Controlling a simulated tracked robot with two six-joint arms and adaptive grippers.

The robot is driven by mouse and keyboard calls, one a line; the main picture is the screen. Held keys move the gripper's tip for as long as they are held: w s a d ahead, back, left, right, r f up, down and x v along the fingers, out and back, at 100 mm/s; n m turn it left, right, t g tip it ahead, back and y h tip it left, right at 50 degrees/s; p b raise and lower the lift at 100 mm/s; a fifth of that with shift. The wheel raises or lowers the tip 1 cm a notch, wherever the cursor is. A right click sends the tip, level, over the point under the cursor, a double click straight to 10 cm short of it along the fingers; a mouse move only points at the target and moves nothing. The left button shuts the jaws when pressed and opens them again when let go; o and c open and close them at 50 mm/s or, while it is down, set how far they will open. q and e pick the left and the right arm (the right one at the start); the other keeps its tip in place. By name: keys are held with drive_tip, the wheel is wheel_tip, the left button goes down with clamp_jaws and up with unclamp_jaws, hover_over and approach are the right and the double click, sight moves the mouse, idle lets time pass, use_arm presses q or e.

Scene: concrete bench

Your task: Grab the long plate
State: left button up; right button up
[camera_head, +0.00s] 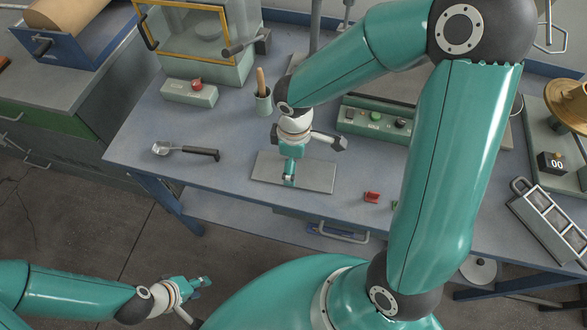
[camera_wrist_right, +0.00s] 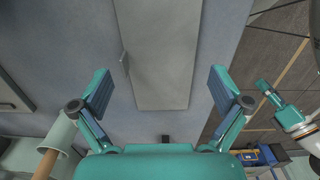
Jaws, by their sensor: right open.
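The long plate (camera_head: 318,177) is a flat grey rectangle lying on the blue-grey bench, near its front edge. My right gripper (camera_head: 289,178) is over the left part of the plate in the head view, pointing down and hiding a little of it. In the right wrist view the plate (camera_wrist_right: 160,60) runs away lengthwise between the two spread fingers of the right gripper (camera_wrist_right: 158,90). The fingers are apart from its long sides and hold nothing. My left gripper (camera_head: 200,284) is low at the left, off the bench in front; its finger gap is unclear.
A metal scoop (camera_head: 187,151) with a dark handle lies left of the plate. A cup with a wooden-handled tool (camera_head: 263,102) and a green control box (camera_head: 376,119) stand behind. A small red part (camera_head: 371,197) lies to the right. A grey compartment tray (camera_head: 546,222) is farther right.

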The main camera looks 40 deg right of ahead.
wheel_tip(320, 180, down, 3)
drive_tip(key=shift+r, duration=0.2)
drive_tip(key=shift+s, duration=0.1)
drive_tip(key=c, duration=1.5)
drive_tip(key=shift+s, duration=0.1)
clamp_jaws()
drive_tip(key=shift+a+f, duration=0.1)
drive_tip(key=shift+s, duration=0.1)
